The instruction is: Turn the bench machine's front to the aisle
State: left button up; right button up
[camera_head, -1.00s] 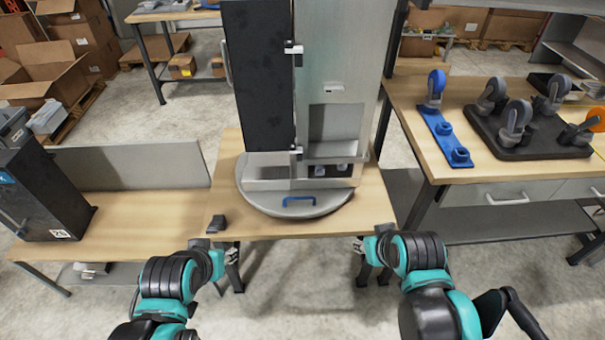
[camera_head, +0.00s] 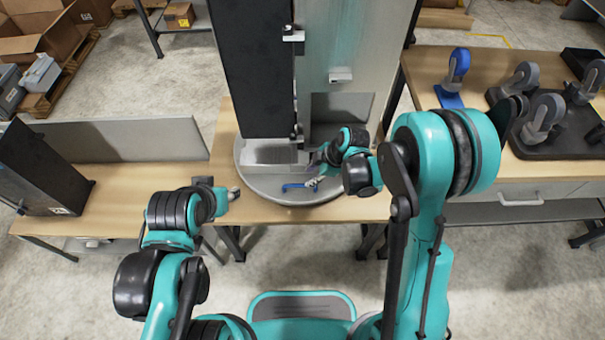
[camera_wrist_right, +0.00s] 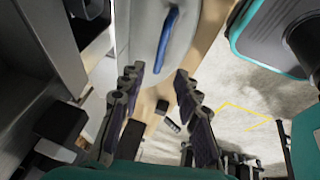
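The bench machine (camera_head: 351,60) is a tall cabinet with a dark panel (camera_head: 252,70) on the left and a grey face with a recess on the right. It stands on a round grey turntable (camera_head: 252,185) with a blue handle (camera_head: 293,187) at its near rim. My right gripper (camera_head: 317,181) is over the turntable, close to the handle's right end. In the right wrist view my right gripper (camera_wrist_right: 158,73) is open, with the blue handle (camera_wrist_right: 167,38) beyond its fingertips and nothing between them. My left gripper (camera_head: 233,193) is at the bench's front left; its fingers are too small to read.
A small dark block (camera_head: 203,181) is beside my left gripper on the wooden bench (camera_head: 225,135). A dark box (camera_head: 45,165) stands on the lower left bench.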

aim_at(300, 185)
jog(key=b+x, duration=0.3)
jog(key=x, duration=0.4)
jog(key=shift+a+f, duration=0.15)
jog(key=shift+f, duration=0.25)
grip_shut()
